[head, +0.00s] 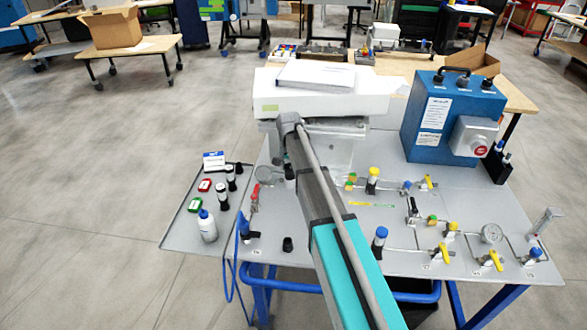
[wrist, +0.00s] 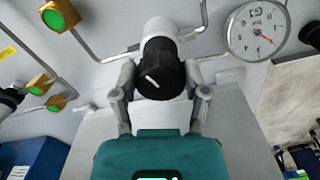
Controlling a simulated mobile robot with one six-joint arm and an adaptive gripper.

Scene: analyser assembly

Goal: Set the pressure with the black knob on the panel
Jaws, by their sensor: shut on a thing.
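The black knob (wrist: 162,80) is in the middle of the wrist view, with a short white line on its face slanting down to the right. It sits on the end of a white cylindrical body (wrist: 160,28). My gripper (wrist: 160,72) is shut on the knob, one grey finger on each side of it. A round white pressure gauge (wrist: 244,36) is up and right of the knob, its red needle pointing to the lower right in the picture. My gripper does not show there.
The grey panel (head: 330,252) carries thin pipes, yellow-handled valves (head: 441,252) and a blue-capped fitting (head: 380,237). A blue box (head: 450,115) stands at the back right.

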